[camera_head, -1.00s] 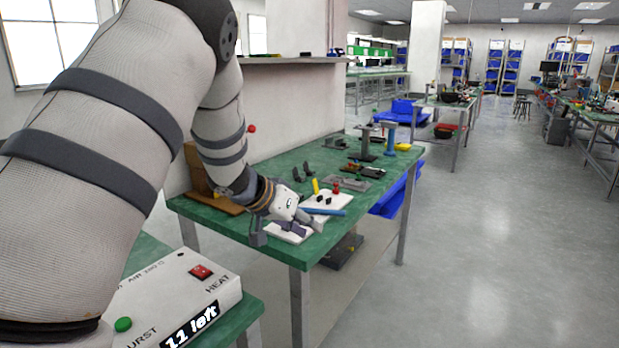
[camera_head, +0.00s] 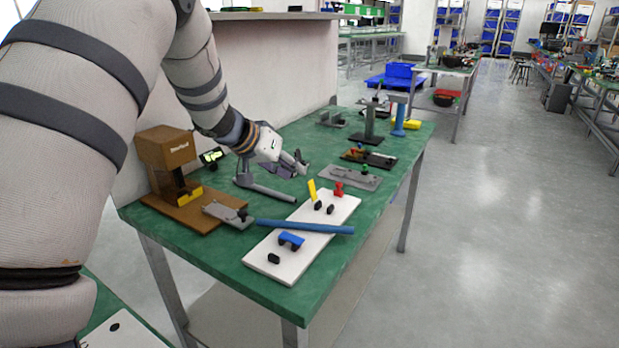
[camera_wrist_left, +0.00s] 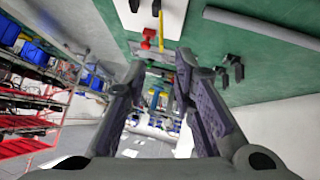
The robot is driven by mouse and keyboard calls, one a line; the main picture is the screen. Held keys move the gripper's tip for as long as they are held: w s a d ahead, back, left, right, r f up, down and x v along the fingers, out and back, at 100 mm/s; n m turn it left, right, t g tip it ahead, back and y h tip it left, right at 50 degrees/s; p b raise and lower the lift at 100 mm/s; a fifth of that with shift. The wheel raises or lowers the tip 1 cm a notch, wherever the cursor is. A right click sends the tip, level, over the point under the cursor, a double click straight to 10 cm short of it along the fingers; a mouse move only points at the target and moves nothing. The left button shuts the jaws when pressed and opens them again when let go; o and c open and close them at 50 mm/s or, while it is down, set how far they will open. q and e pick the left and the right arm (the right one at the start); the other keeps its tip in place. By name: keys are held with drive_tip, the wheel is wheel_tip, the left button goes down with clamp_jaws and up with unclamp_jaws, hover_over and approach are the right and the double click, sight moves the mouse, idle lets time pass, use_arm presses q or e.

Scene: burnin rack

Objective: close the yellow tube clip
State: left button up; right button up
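The yellow tube clip (camera_head: 312,190) stands with its yellow flap raised and slightly tilted on the white board (camera_head: 343,208) in the head view. Dark clip pieces (camera_head: 330,209) sit beside its base. A blue tube (camera_head: 305,227) lies across the board, on the near side of the yellow clip. A blue clip (camera_head: 291,240) is nearer the front. My left gripper (camera_head: 294,166) is behind and left of the yellow clip, apart from it. In the left wrist view its fingers (camera_wrist_left: 160,92) are spread with nothing held between them. My right gripper is out of view.
A red part (camera_head: 338,190) is on the board just right of the yellow clip. A brown wooden stand (camera_head: 166,150) is at the left. A grey fixture (camera_head: 348,177) lies behind the board, and posts stand farther back. The board's near end is by the table's front edge.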

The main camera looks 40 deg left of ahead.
sight(313, 191)
use_arm(q)
drive_tip(key=x, duration=0.8)
drive_tip(key=shift+w+f, duration=0.25)
drive_tip(key=shift+f, duration=0.1)
clamp_jaws()
